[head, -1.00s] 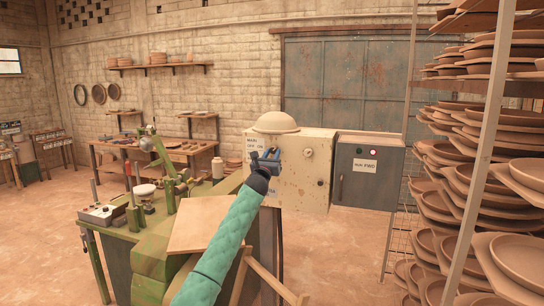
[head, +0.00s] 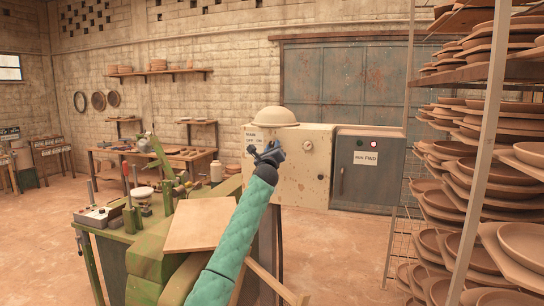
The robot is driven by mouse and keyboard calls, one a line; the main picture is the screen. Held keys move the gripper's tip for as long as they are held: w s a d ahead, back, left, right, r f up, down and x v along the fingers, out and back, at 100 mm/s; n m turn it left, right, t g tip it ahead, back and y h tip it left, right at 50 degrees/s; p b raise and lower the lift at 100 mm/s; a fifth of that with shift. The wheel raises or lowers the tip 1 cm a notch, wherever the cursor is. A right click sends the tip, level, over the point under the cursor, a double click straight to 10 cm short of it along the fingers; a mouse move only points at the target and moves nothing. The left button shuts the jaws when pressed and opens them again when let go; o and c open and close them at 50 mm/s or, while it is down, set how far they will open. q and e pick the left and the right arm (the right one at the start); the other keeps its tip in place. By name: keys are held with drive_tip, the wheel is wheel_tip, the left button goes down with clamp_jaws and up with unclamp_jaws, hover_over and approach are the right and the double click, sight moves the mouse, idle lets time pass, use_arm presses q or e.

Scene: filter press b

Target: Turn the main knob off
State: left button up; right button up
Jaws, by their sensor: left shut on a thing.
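The cream control box (head: 300,185) stands in the middle, with a printed label (head: 254,137) at the upper left of its front. My left gripper (head: 266,153) is at the box's front just below this label. It is shut on what appears to be the main knob, which the fingers hide, so I cannot read its setting. A small round pale fitting (head: 308,146) shows to the right on the same front, apart from the gripper. My right gripper is not in view.
A bowl-shaped pale object (head: 274,117) sits on the box. A grey cabinet (head: 369,185) marked FWD adjoins it on the right. A rack of plates (head: 490,150) fills the right side. A green bench (head: 120,235) stands at left; a board (head: 200,223) lies near my arm.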

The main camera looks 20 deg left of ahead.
use_arm(q)
drive_tip(key=n+y+b, duration=0.1)
drive_tip(key=n, duration=0.1)
drive_tip(key=n+g+y, duration=0.1)
drive_tip(key=n, duration=0.2)
drive_tip(key=shift+d+g+b, duration=0.15)
drive_tip(key=shift+g+b, duration=0.15)
drive_tip(key=shift+b, duration=0.1)
drive_tip(key=n, duration=0.2)
drive_tip(key=n+g, duration=0.1)
drive_tip(key=n, duration=0.1)
drive_tip(key=n+g+y+b, duration=0.1)
drive_tip(key=n, duration=0.1)
drive_tip(key=shift+d+r, duration=0.1)
drive_tip(key=shift+r, duration=0.25)
drive_tip(key=shift+r+n+g, duration=0.1)
drive_tip(key=shift+n+g, duration=0.4)
drive_tip(key=shift+n, duration=1.2)
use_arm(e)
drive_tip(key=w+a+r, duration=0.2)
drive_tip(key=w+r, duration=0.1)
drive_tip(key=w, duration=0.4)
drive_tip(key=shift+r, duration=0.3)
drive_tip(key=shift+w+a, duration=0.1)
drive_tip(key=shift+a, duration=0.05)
